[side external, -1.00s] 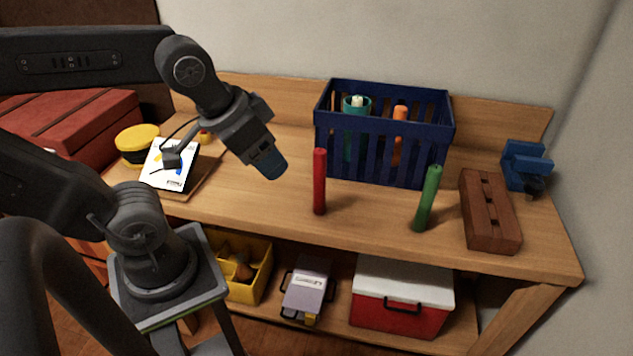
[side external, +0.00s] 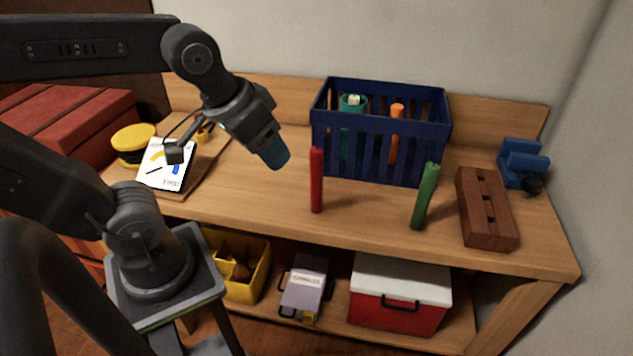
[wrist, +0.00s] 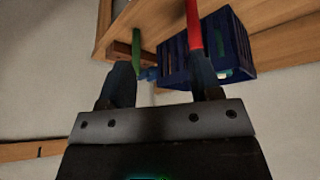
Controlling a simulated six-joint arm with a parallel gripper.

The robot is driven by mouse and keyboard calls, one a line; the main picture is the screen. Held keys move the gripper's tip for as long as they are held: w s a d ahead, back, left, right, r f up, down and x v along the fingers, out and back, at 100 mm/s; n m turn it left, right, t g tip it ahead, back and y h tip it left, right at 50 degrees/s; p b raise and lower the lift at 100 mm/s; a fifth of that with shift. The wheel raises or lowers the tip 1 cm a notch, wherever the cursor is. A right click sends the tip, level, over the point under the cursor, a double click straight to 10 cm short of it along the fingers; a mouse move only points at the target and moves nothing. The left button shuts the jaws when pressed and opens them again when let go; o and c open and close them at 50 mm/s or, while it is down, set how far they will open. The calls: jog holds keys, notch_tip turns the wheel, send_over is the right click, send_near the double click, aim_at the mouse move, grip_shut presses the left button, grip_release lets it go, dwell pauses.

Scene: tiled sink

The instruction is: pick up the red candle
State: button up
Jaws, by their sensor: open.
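The red candle (side external: 316,181) stands upright on the wooden bench in the side view, in front of the blue basket's left end. My gripper (side external: 276,153) is to the left of the candle and near the height of its top, apart from it and tilted down to the right. In the wrist view my gripper (wrist: 162,78) is open, with nothing between its two fingers. There the red candle (wrist: 194,28) lines up with the right finger, which hides its lower part in the picture.
A green candle (side external: 425,196) leans slightly at right, beside a brown slotted block (side external: 486,208). The blue basket (side external: 380,132) holds an orange candle and a teal cup. A notepad (side external: 167,164) lies at left. Bench around the red candle is clear.

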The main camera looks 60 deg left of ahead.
jog(key=w+a+r+n+g, duration=0.2)
jog(key=w+a+n+g, duration=0.1)
jog(key=w+n, duration=0.45)
jog(key=n+g, duration=0.2)
jog(key=n, duration=0.8)
send_over(316, 162)
jog(key=a, duration=0.1)
jog(key=f, duration=0.1)
jog(key=shift+w+a+f, duration=0.15)
jog(key=shift+w+f, duration=0.35)
jog(key=shift+w, duration=0.05)
notch_tip(316, 162, down, 13)
jog(key=shift+s+f, duration=0.1)
jog(key=shift+s, duration=0.05)
grip_shut()
